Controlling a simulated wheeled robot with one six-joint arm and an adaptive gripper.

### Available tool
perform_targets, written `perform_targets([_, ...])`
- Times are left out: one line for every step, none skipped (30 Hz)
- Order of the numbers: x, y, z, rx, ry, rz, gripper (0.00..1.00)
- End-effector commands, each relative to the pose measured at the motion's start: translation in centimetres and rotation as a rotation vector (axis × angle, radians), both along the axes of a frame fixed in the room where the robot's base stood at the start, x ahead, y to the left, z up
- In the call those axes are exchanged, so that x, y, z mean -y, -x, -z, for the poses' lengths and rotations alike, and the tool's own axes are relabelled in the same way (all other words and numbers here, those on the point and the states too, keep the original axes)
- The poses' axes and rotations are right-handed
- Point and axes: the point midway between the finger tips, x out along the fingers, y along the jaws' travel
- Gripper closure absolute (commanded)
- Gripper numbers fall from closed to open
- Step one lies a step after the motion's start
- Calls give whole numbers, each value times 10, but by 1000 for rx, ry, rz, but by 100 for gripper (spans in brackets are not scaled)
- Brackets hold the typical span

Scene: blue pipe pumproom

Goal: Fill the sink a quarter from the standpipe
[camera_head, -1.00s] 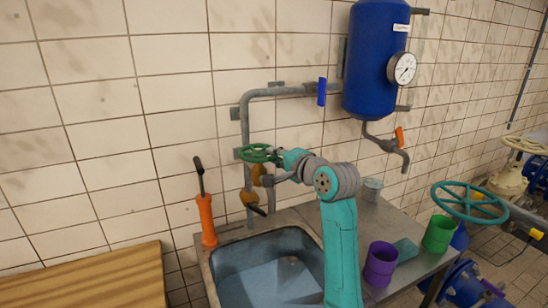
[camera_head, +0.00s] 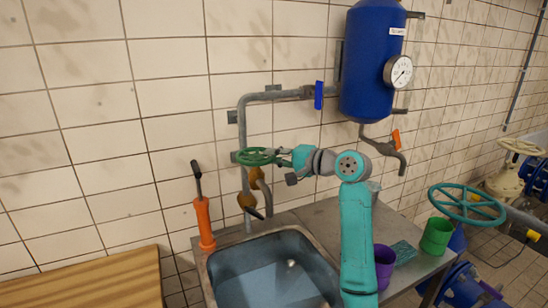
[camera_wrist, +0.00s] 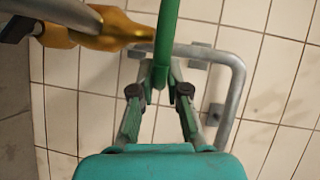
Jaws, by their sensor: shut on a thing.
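In the wrist view my gripper (camera_wrist: 160,85) is shut on the green handwheel rim (camera_wrist: 166,32). The steel sink (camera_head: 215,271) stands below, its right side partly hidden by my arm. Its floor looks bluish and shiny; I cannot tell the water level. I see no clear stream.
An orange-handled tool (camera_head: 204,222) stands at the sink's back left corner. A purple cup (camera_head: 384,262), partly behind my arm, and a green cup (camera_head: 437,235) stand right. A blue tank (camera_head: 372,65) hangs above. A wooden top (camera_head: 90,280) is at left.

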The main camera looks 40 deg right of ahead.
Motion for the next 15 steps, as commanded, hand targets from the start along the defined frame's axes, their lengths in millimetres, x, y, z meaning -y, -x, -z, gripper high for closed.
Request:
perform_targets([0, 0, 0, 0, 1, 0, 100])
perform_targets([0, 0, 0, 0, 1, 0, 100])
perform_targets([0, 0, 0, 0, 1, 1, 100])
perform_targets([0, 0, 0, 0, 1, 1, 100])
perform_targets([0, 0, 0, 0, 1, 1, 100])
perform_targets([0, 0, 0, 0, 1, 1, 76])
perform_targets([0, 0, 0, -1, 1, 1, 68])
perform_targets([0, 0, 0, -1, 0, 1, 61])
perform_targets([0, 0, 0, -1, 0, 1, 60])
perform_targets([0, 0, 0, -1, 0, 1, 60])
perform_targets([0, 0, 0, -1, 0, 1, 60])
perform_targets([0, 0, 0, -1, 0, 1, 60])
perform_targets([0, 0, 0, -1, 0, 1, 60])
perform_targets([0, 0, 0, -1, 0, 1, 60])
perform_targets([0, 0, 0, -1, 0, 1, 60])
